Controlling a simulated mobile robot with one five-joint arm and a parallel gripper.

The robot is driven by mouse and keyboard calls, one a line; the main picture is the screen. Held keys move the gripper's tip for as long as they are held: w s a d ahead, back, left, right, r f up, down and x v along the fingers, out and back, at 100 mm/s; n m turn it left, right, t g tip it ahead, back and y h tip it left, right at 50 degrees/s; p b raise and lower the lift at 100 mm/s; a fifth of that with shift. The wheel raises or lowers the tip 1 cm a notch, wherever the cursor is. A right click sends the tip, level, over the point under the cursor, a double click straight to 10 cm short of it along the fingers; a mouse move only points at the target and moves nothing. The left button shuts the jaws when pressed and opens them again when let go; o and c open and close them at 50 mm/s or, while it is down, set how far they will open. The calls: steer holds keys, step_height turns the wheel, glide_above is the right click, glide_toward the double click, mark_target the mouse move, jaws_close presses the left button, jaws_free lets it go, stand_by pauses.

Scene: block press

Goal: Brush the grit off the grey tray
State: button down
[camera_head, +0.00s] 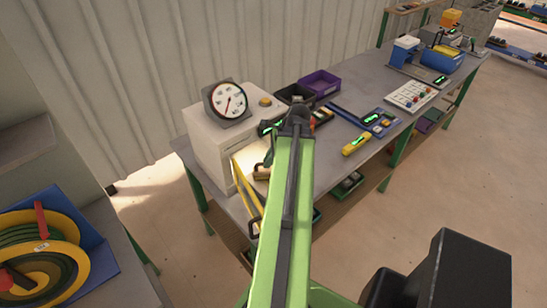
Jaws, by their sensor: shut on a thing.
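My green arm reaches up the middle of the view to the bench and hides much of what lies behind it. My gripper (266,161) shows only in part, just left of the arm, low by the front of the white press. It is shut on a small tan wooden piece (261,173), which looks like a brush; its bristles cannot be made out. A pale, brightly lit surface lies around it. I cannot make out the grey tray or any grit; the arm may hide them.
The white press (212,140) with a round gauge (229,101) stands left of my arm, a yellow bar (246,188) at its front. A purple bin (320,83), a yellow tool (357,144) and a white button panel (411,96) are to the right. A hose reel (40,255) is lower left.

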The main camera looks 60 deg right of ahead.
steer(key=shift+s+a+f, duration=0.1)
steer(key=shift+s+a, duration=0.25)
steer(key=shift+s, duration=0.5)
steer(key=shift+s+d, duration=0.2)
steer(key=shift+d, duration=0.6)
steer(key=shift+s+d, duration=0.2)
steer(key=shift+d, duration=0.55)
steer(key=shift+s+d, duration=0.25)
steer(key=shift+d, duration=0.4)
steer(key=shift+s+d, duration=0.2)
steer(key=shift+d, duration=0.4)
steer(key=shift+s+d, duration=0.25)
steer(key=shift+d, duration=0.4)
steer(key=shift+s+a, duration=0.2)
steer(key=shift+s, duration=0.7)
steer(key=shift+w+a, duration=0.3)
steer(key=shift+a, duration=0.65)
steer(key=shift+w+a, duration=0.3)
steer(key=shift+a, duration=0.6)
step_height(320, 180, up, 6)
steer(key=p, duration=0.5)
steer(key=shift+d+p, duration=0.1)
steer(key=shift+p, duration=0.25)
